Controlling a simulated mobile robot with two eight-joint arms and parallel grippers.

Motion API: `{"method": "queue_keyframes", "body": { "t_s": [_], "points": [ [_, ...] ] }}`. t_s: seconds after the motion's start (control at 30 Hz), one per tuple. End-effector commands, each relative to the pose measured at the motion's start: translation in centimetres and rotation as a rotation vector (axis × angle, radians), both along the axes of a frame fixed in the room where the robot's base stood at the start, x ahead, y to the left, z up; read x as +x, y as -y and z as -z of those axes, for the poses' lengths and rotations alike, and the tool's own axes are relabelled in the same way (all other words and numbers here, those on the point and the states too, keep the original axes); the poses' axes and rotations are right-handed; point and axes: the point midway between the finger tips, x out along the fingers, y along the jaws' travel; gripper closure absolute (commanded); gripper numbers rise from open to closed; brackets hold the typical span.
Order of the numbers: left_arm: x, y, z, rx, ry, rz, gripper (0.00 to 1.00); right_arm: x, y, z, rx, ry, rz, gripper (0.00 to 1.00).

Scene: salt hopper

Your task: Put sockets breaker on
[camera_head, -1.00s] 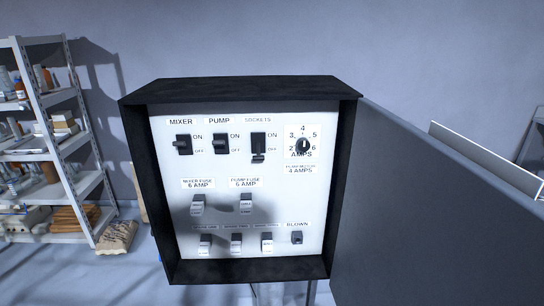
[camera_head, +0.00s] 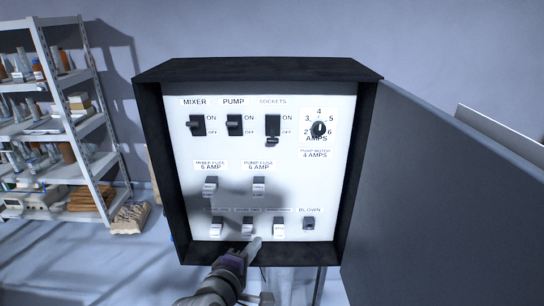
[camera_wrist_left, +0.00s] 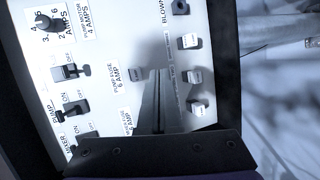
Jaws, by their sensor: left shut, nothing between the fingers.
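The sockets breaker (camera_head: 272,126) is the right one of the three black switches in the top row of the panel. Its lever points down, at the OFF mark. It also shows in the left wrist view (camera_wrist_left: 68,72), turned sideways. My left gripper (camera_head: 256,243) is shut and empty at the lower edge of the box, below the sockets breaker and apart from it. In the left wrist view its fingers (camera_wrist_left: 158,76) lie together in front of the panel. My right gripper is not in view.
The mixer breaker (camera_head: 197,125) and pump breaker (camera_head: 234,125) are to the left, the amps dial (camera_head: 319,129) to the right. Fuses (camera_head: 210,186) sit lower. The dark box (camera_head: 370,130) has side walls, and its door (camera_head: 430,200) stands open at right. A shelf (camera_head: 70,140) stands at left.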

Motion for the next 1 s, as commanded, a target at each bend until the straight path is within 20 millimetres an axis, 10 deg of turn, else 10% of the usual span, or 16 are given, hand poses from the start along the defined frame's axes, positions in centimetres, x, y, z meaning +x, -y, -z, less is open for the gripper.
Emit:
{"method": "queue_keyframes", "body": {
  "t_s": [0.2,0.4,1.0],
  "points": [
    [6.8,3.8,-7.4,-0.95,0.058,-0.247,1.0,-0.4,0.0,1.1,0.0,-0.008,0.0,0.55],
    [9.2,4.2,-9.3,-1.48,0.075,-0.356,1.0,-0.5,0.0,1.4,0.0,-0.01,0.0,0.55],
    [10.5,3.9,-9.8,-1.622,0.084,-0.385,1.0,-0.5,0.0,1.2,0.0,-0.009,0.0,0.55]
  ]
}}
